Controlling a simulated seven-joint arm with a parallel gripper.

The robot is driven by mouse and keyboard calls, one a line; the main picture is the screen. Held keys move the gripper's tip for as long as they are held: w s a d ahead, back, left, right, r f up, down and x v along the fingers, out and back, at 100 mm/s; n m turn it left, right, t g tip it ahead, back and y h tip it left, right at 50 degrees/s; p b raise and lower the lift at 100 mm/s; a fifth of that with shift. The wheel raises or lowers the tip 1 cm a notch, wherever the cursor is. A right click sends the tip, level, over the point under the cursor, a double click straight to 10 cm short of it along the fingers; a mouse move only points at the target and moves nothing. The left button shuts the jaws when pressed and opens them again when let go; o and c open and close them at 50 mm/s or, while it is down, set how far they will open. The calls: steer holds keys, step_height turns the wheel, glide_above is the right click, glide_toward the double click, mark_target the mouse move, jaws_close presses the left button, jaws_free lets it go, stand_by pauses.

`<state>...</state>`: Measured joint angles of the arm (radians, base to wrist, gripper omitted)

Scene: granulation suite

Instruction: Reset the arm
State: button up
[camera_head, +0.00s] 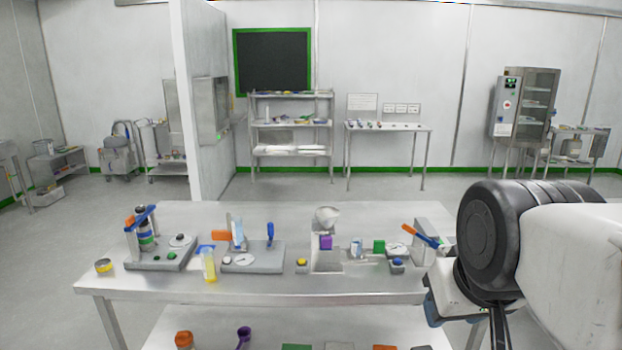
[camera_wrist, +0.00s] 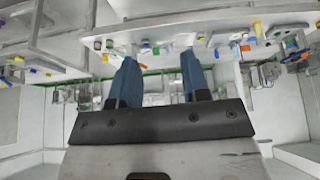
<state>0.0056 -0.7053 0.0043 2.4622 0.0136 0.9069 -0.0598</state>
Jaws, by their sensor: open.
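My arm comes in from the right edge in the head view, with a large black joint and white link beside the right end of the steel table (camera_head: 370,278). My gripper (camera_wrist: 157,62) shows in the wrist view with its two blue fingers apart and nothing between them.
The table bears a grey stand with bottles (camera_head: 146,240), a second grey base (camera_head: 253,258), a yellow bottle (camera_head: 209,265), a white funnel (camera_head: 327,217) and a purple block (camera_head: 326,242). My arm hides the table's right end. Shelves (camera_head: 290,126) stand at the back wall, beyond open floor.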

step_height(320, 180, down, 10)
steer(key=g, duration=0.2)
steer(key=shift+s+d+f+m+g, duration=0.2)
steer(key=shift+s+m+g, duration=0.2)
stand_by(0.4)
stand_by(2.6)
